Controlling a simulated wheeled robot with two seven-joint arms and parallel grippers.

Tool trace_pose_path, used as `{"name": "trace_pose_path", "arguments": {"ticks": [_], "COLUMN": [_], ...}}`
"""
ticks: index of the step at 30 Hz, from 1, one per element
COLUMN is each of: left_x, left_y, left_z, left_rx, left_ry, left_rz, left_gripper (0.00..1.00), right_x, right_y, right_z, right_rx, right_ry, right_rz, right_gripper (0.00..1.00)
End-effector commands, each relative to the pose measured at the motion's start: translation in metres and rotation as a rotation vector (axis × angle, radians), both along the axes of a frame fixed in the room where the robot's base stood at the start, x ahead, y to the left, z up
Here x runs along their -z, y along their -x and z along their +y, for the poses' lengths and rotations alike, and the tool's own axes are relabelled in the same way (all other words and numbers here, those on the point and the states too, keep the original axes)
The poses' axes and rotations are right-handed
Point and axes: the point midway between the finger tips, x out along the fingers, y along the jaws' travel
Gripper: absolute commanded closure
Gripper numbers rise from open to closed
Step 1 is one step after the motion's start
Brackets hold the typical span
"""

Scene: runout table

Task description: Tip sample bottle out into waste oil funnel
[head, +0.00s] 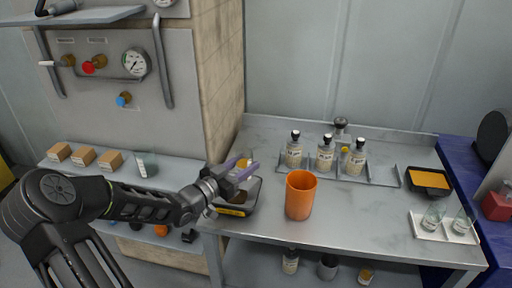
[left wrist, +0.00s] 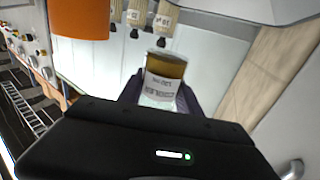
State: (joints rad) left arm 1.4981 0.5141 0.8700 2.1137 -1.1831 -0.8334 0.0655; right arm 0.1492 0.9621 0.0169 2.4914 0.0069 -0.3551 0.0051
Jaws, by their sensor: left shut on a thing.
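My left gripper (head: 243,172) is shut on a small clear sample bottle (head: 248,162) with amber content. In the left wrist view the bottle (left wrist: 165,82) shows a white label between the purple fingers, with the amber at its far end. That view is inverted, and the bottle looks roughly upright. Its mouth cannot be made out. Just below the gripper is a black open vessel (head: 238,211) with a yellow label and a dark inside, seemingly the waste oil funnel. The gripper partly covers it. The bottle is above it or near its back edge. My right gripper is not in view.
An orange cup (head: 300,195) stands close right of the black vessel. Several capped, labelled bottles (head: 325,158) stand in a rack behind. A black tray with orange content (head: 428,189) and a white tray with glasses (head: 430,236) are at right. The front middle table is clear.

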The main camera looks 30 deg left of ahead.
Motion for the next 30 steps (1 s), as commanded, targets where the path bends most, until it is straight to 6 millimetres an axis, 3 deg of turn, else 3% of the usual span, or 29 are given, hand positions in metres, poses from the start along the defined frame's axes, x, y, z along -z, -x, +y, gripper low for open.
{"name": "trace_pose_path", "arguments": {"ticks": [16, 26, 30], "left_x": [0.005, 0.014, 0.006], "left_y": [0.0, -0.005, -0.008], "left_z": [0.0, -0.017, -0.024], "left_rx": [-0.002, -0.003, 0.002], "left_ry": [0.074, 0.491, 0.783], "left_rz": [-0.027, -0.171, -0.271], "left_gripper": [0.99, 0.99, 0.99], "right_x": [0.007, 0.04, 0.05], "right_y": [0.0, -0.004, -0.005], "right_z": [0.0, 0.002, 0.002], "right_rx": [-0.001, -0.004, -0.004], "right_ry": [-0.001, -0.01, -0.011], "right_rz": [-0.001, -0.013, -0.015], "right_gripper": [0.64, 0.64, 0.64]}}
